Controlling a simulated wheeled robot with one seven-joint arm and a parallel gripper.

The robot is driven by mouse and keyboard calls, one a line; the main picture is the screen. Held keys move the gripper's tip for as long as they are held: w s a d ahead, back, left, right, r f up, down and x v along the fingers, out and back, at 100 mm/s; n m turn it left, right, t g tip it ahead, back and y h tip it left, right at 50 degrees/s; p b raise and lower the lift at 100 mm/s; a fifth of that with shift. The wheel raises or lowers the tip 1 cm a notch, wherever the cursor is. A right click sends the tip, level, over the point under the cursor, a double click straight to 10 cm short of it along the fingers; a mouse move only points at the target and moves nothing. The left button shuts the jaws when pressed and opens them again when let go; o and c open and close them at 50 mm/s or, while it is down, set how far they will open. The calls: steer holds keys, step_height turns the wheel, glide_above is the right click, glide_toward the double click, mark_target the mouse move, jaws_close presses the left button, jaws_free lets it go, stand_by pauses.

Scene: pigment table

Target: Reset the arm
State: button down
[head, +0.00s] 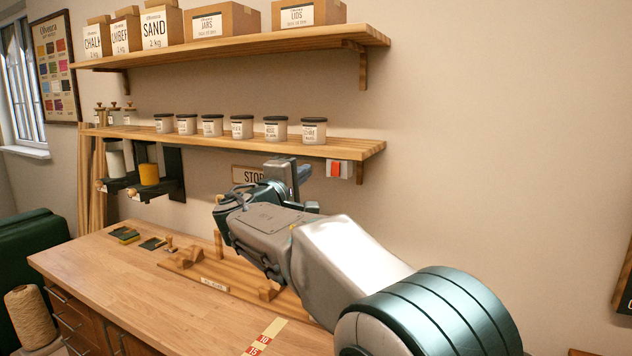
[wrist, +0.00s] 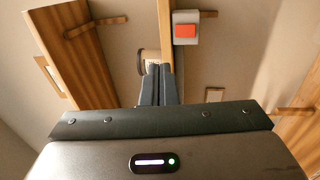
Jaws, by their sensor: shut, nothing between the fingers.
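My arm reaches in from the lower right of the head view, over the wooden workbench (head: 110,275). My gripper (head: 304,172) is at its far end, in front of the wall just below the lower shelf (head: 340,150). The wrist view shows the two dark fingers of my gripper (wrist: 158,72) pressed together with nothing between them. Beyond them is a grey wall box with a red switch (wrist: 186,31), which also shows in the head view (head: 339,169). The fingers look apart from it.
Several lidded jars (head: 241,127) stand on the lower shelf. Cartons (head: 222,21) stand on the upper shelf. A sign reading "STOP" (head: 247,175) is partly hidden by my arm. A wooden rack (head: 185,260) lies on the bench; the bench's front left is clear.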

steer(key=shift+s+a+r, duration=0.1)
steer(key=shift+s+a, duration=0.05)
steer(key=shift+s, duration=0.45)
steer(key=s+d+f+m+g, duration=0.25)
steer(key=s+d+f, duration=0.2)
steer(key=d, duration=0.35)
steer(key=s+d+f+m+g, duration=0.25)
steer(key=d+f+g, duration=0.2)
steer(key=d, duration=0.25)
steer(key=s+d+f+m+g, duration=0.1)
steer(key=s+d+f+g, duration=0.25)
steer(key=d+f, duration=0.35)
steer(key=s+d+f+m+g+y, duration=0.1)
steer(key=s+f+m+y, duration=0.1)
steer(key=s+f, duration=0.3)
steer(key=s+d+f+m+g+y, duration=0.1)
steer(key=s+f, duration=0.4)
steer(key=s, duration=0.6)
steer(key=s+f+m+g+y, duration=0.2)
steer(key=s+f+m+y, duration=0.2)
steer(key=s, duration=0.4)
steer(key=shift+d+f+m, duration=0.3)
steer(key=shift+d+f, duration=0.1)
steer(key=shift+g, duration=0.25)
